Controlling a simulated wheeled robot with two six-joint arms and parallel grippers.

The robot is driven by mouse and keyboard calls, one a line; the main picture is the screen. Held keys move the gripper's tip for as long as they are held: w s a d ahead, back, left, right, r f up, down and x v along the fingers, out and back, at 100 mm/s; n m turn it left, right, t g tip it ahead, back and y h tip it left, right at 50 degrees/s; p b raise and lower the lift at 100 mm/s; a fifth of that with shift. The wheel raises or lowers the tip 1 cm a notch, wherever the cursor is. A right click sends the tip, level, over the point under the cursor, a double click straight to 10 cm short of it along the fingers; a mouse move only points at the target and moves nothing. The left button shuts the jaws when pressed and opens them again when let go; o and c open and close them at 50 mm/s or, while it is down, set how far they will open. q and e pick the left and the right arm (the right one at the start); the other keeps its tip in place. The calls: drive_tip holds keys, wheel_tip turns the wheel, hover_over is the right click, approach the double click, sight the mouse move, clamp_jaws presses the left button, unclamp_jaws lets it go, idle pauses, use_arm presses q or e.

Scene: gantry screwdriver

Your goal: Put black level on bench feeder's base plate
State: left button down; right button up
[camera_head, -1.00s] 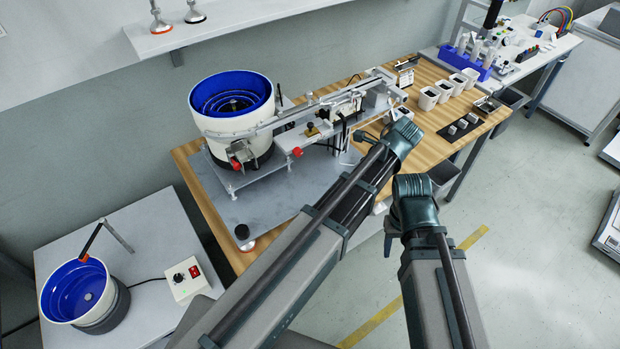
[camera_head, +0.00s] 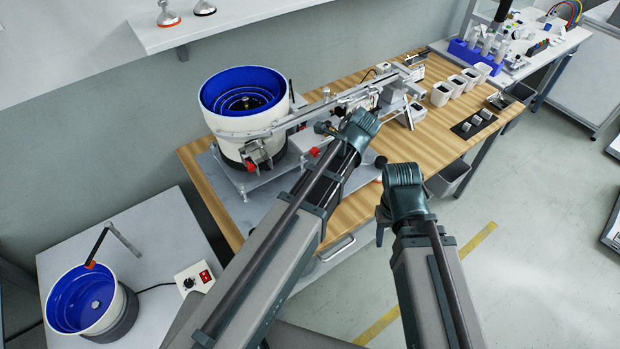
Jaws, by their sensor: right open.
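The bench feeder has a white bowl with a blue inside (camera_head: 243,100) and stands on a grey base plate (camera_head: 228,188) on the wooden bench. I cannot pick out the black level with certainty. A round black knob (camera_head: 381,162) shows at the plate's right side, just past my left forearm. My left gripper (camera_head: 325,129) is over the plate, beside the feeder's track; its fingers are too small to read. My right gripper (camera_head: 381,224) is open in front of the bench edge, mostly hidden by its wrist. My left arm covers the plate's front part.
White cups (camera_head: 442,93) and a black tray with small grey blocks (camera_head: 474,123) stand on the right of the bench. A second blue bowl (camera_head: 85,300) and a control box (camera_head: 194,278) are on the lower left table. A shelf (camera_head: 230,22) hangs above.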

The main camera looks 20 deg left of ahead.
use_arm(q)
drive_tip(key=shift+s+a, duration=0.1)
drive_tip(key=shift+a, duration=0.45)
wheel_tip(320, 180, down, 4)
drive_tip(key=b, duration=0.3)
drive_tip(key=shift+r+b, duration=0.15)
drive_tip(key=shift+b, duration=0.15)
drive_tip(key=shift+s+f+b, duration=0.1)
drive_tip(key=shift+f+b, duration=0.45)
drive_tip(key=shift+b, duration=0.1)
drive_tip(key=shift+d, duration=0.1)
drive_tip(key=shift+c, duration=1)
unclamp_jaws()
drive_tip(key=shift+s, duration=0.1)
